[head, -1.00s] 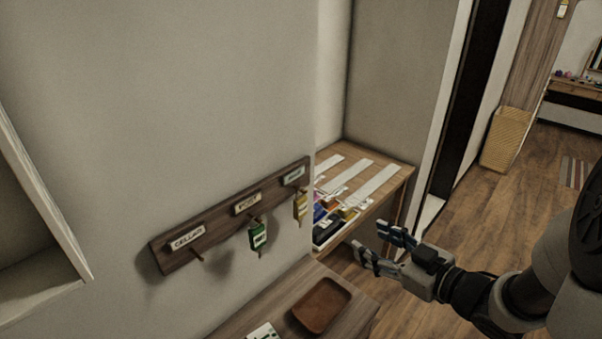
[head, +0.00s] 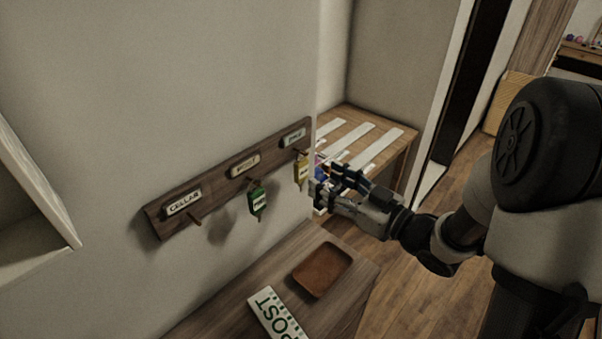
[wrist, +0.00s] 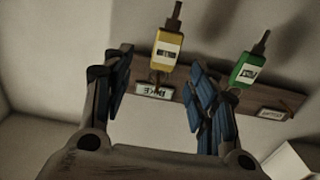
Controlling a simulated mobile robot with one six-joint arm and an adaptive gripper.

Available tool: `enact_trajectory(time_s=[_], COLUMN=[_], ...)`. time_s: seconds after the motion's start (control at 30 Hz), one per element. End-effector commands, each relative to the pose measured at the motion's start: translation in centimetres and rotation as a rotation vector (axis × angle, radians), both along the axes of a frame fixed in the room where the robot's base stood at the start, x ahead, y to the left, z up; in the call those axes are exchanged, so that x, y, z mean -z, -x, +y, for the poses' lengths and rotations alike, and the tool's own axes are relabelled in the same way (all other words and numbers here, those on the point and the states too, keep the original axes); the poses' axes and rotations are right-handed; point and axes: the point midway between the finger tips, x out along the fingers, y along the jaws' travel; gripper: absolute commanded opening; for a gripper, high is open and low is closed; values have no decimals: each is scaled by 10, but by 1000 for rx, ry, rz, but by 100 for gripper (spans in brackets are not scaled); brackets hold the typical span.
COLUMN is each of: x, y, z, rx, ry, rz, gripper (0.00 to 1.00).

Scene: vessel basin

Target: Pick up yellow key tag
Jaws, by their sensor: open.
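The yellow key tag (head: 301,173) hangs from the right-hand peg of a wooden key rack (head: 222,187) on the wall. In the wrist view the yellow key tag (wrist: 167,52) shows between and beyond the two fingers, with a white label on its face. My gripper (head: 322,178) is open and empty, just right of the tag in the head view. In the wrist view my gripper (wrist: 160,88) has its blue-padded fingers spread, apart from the tag. A green key tag (head: 257,201) hangs from the middle peg; it also shows right of the fingers in the wrist view (wrist: 245,70).
The left peg (head: 194,218), under the CELLAR plate (head: 184,203), is empty. Below stands a wooden top with a brown tray (head: 323,270) and a POST sign (head: 278,315). A slatted bench (head: 372,135) stands behind my gripper, past the wall's corner.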

Motion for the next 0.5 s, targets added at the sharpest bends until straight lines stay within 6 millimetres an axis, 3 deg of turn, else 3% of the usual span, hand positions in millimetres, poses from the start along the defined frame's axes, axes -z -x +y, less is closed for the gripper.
enact_trajectory(time_s=[0.5], x=[0], y=[-33], z=[45], rx=[-2], ry=[1], rz=[-1], gripper=[53])
